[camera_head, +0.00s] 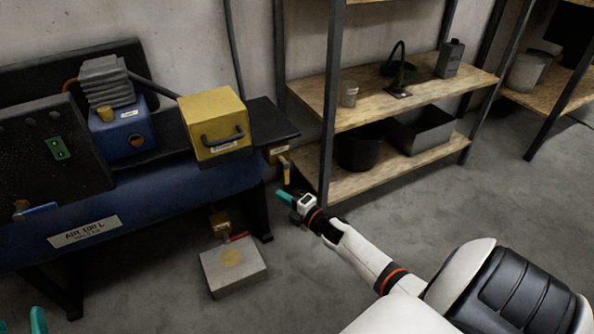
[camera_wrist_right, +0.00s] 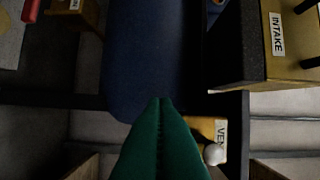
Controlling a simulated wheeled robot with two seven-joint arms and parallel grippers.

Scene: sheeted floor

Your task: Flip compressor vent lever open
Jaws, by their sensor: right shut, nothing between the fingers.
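The compressor has a blue tank (camera_head: 185,192) with an AIR label. At its right end, a brass vent valve (camera_head: 275,153) carries a pale label, and its lever (camera_head: 286,170) hangs down. In the right wrist view, the vent valve (camera_wrist_right: 205,128) shows a partly hidden label reading "VEN" and a white ball knob (camera_wrist_right: 214,154) on the lever. My right gripper (camera_head: 284,196) is shut and empty, below the lever in the head view. Its green fingertips (camera_wrist_right: 160,102) appear left of the knob, seemingly apart from it. My left gripper (camera_head: 22,323) shows only green fingertips, spread apart, at the bottom left.
A yellow intake box (camera_head: 215,118) with a black handle sits above the vent valve. A red-handled valve (camera_head: 222,226) is under the tank, above a grey block (camera_head: 234,267). A blue-handled valve (camera_head: 36,210) is at left. A shelf post (camera_head: 331,100) stands close right of the vent.

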